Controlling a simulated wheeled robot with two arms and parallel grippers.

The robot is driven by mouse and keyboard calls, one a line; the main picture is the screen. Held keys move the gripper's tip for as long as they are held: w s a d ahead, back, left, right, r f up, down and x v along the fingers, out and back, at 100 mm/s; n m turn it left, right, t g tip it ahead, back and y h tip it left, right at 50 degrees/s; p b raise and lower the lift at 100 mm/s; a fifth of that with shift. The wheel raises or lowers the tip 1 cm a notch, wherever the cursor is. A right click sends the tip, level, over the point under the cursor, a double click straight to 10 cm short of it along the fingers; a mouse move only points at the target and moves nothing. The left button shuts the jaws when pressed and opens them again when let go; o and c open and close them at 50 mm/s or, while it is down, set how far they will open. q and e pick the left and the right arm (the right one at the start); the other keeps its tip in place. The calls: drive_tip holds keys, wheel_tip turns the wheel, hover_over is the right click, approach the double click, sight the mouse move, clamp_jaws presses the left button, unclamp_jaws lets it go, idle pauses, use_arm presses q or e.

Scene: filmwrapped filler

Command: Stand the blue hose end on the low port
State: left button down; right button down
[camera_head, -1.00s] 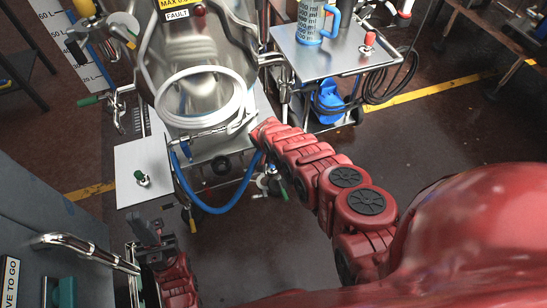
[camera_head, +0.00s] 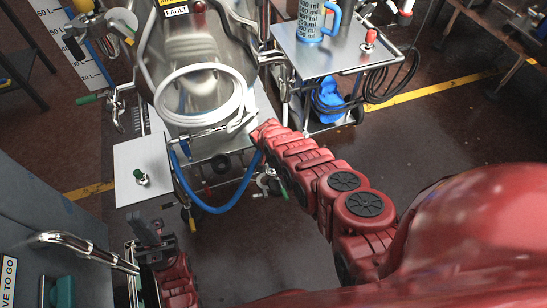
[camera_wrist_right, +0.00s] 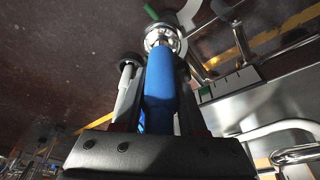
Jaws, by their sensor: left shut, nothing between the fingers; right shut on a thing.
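The blue hose (camera_head: 222,208) hangs in a loop below the steel vessel in the head view, one side running up to my right arm's far end. In the right wrist view my right gripper (camera_wrist_right: 158,78) is shut on the blue hose end (camera_wrist_right: 160,95). A shiny round metal fitting (camera_wrist_right: 162,38), seemingly the low port, lies just past it; I cannot tell whether they touch. In the head view a metal fitting (camera_head: 268,182) with a green handle shows near the hose; my right fingers are hidden. My left gripper (camera_head: 150,232) is shut and empty at lower left.
The steel vessel (camera_head: 200,50) carries a coiled white hose (camera_head: 160,103). A white panel (camera_head: 128,180) holds a small green-handled valve. A steel cart (camera_head: 315,55) bears a blue-handled jug (camera_head: 311,20). A grey cabinet (camera_head: 30,210) stands at left. Floor right of my right arm is clear.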

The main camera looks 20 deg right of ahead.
drive_tip(key=shift+c, duration=2)
unclamp_jaws()
drive_tip(key=p+v, duration=0.6)
drive_tip(key=shift+r+p, duration=0.35)
drive_tip(key=shift+r, duration=0.1)
drive_tip(key=shift+s+a+r, duration=0.1)
drive_tip(key=shift+r, duration=0.1)
drive_tip(key=p+v, duration=0.4)
drive_tip(key=v, duration=0.6)
drive_tip(key=shift+s, duration=0.1)
